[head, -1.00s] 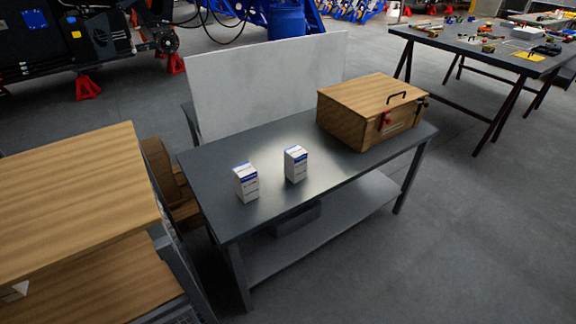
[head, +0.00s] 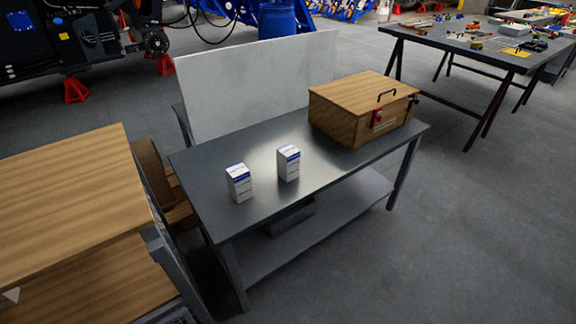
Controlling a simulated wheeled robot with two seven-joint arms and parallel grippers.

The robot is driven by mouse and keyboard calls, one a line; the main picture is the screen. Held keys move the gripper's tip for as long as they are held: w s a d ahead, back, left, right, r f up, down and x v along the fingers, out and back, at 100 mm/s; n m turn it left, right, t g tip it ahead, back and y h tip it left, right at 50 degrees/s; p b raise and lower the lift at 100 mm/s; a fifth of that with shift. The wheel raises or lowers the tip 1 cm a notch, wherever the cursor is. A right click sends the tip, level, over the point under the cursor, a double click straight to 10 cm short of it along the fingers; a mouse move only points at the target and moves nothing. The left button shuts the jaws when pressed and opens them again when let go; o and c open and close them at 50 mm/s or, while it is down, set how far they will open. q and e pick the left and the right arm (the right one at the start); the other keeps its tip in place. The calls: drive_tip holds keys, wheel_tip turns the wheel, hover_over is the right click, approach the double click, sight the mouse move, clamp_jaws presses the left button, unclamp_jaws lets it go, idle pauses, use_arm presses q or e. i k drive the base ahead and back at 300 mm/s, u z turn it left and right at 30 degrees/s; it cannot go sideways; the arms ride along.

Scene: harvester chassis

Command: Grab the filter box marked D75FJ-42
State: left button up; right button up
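Two small white boxes with blue bands stand upright on the dark grey workbench (head: 215,205) in the head view. The left box (head: 239,184) is nearer the bench's left front edge. The right box (head: 288,163) stands a little farther back, apart from it. The print on both is too small to read, so I cannot tell which is marked D75FJ-42. Neither of my grippers is in view.
A wooden chest (head: 362,108) with a handle sits at the bench's right end. A pale panel (head: 255,88) stands behind the bench. A wooden-topped cart (head: 70,200) is at the left. Open floor (head: 440,240) lies at the right.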

sight(288, 156)
drive_tip(key=k, duration=1.3)
drive_tip(key=z, duration=0.45)
drive_tip(key=i, duration=0.55)
drive_tip(key=z, duration=1.2)
drive_tip(key=i, duration=2.25)
drive_tip(key=u, duration=1.2)
drive_tip(key=i, duration=0.85)
drive_tip(key=u, duration=1)
